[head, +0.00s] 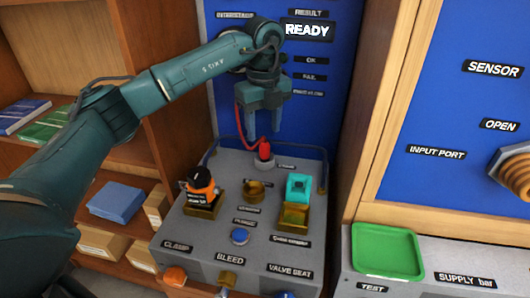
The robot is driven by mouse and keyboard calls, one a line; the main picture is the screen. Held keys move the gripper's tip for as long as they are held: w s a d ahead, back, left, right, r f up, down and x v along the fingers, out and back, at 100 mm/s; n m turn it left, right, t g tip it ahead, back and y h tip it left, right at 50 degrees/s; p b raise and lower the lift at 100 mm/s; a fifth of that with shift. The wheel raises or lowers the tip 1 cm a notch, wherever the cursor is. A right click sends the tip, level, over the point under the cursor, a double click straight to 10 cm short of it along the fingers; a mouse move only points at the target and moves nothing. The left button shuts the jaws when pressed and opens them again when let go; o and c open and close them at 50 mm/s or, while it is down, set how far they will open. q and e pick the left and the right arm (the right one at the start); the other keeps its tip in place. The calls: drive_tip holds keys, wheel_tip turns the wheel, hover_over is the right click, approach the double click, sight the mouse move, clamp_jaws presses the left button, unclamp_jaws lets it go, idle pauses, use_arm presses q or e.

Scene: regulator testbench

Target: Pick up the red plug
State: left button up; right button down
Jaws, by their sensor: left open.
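Part of the cable passes beside the left finger. My right gripper is not in view.
On the bench stand an orange and black part (202,186), an empty brass socket (254,191), a cyan block (298,187) and a blue button (239,236). A green tray (386,250) lies on the right. Wooden shelves with boxes are on the left.

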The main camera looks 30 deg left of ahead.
sight(265, 143)
use_arm(q)
drive_tip(key=shift+d+f+p, duration=0.15)
drive_tip(key=shift+f+p, duration=0.6)
drive_tip(key=shift+f, duration=2)
drive_tip(key=shift+c, duration=0.2)
clamp_jaws()
